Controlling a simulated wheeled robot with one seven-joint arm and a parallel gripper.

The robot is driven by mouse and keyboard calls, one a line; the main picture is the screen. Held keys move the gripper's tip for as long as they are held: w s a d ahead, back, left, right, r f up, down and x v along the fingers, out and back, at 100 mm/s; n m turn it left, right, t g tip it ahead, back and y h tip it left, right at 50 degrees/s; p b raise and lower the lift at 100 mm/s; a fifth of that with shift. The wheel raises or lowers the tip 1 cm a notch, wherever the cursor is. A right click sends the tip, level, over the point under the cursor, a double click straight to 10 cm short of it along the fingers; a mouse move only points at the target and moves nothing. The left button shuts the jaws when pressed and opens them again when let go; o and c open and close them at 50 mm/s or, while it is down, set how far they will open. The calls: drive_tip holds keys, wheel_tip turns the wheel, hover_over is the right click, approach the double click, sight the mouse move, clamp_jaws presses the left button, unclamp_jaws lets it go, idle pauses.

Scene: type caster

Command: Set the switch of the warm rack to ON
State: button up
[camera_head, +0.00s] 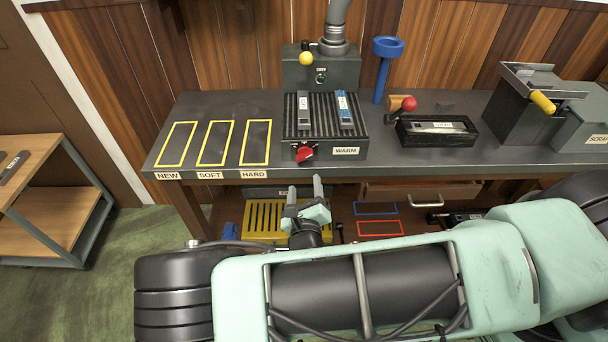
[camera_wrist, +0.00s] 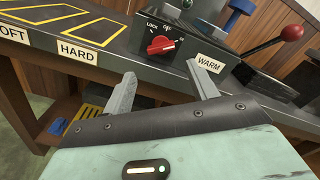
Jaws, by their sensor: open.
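The warm rack (camera_head: 290,127) is a dark ribbed block on the bench, with a WARM label on its front. Its red rotary switch (camera_head: 305,153) sits on the front face, left of the label. In the wrist view the red switch (camera_wrist: 162,45) shows with LOCK and another marking above it; I cannot read its exact setting. My gripper (camera_head: 304,190) is in front of and below the bench edge, under the switch. In the wrist view my gripper (camera_wrist: 160,85) has its two fingers wide apart, with nothing between them and the switch beyond them.
Two labelled bars (camera_head: 346,110) lie on the rack. Yellow-outlined NEW, SOFT and HARD areas (camera_head: 216,144) are to the left. A black tray (camera_head: 437,143) and a red-knobbed lever (camera_head: 409,104) are to the right. A drawer (camera_head: 400,192) with a handle is below the bench.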

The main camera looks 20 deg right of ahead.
drive_tip(key=b+v, duration=0.1)
drive_tip(key=v, duration=0.5)
drive_tip(key=shift+s, duration=0.4)
drive_tip(key=shift+a+r, duration=0.1)
drive_tip(key=s+d+r+m+g+h, duration=0.5)
drive_tip(key=s+r+m+g, duration=0.35)
drive_tip(key=m+g, duration=0.65)
drive_tip(key=s+a+r+m+g+y, duration=0.1)
drive_tip(key=s+a+r+m+y, duration=0.2)
drive_tip(key=r+m, duration=0.5)
drive_tip(key=s+a+r+m+g+y, duration=0.1)
drive_tip(key=s+a+r+m+y, duration=0.2)
drive_tip(key=s+r+m+y, duration=0.2)
wheel_tip(320, 180, up, 4)
drive_tip(key=m+y, duration=0.3)
drive_tip(key=shift+s+f+m, duration=0.25)
drive_tip(key=shift+s+m, duration=0.05)
drive_tip(key=shift+s, duration=0.1)
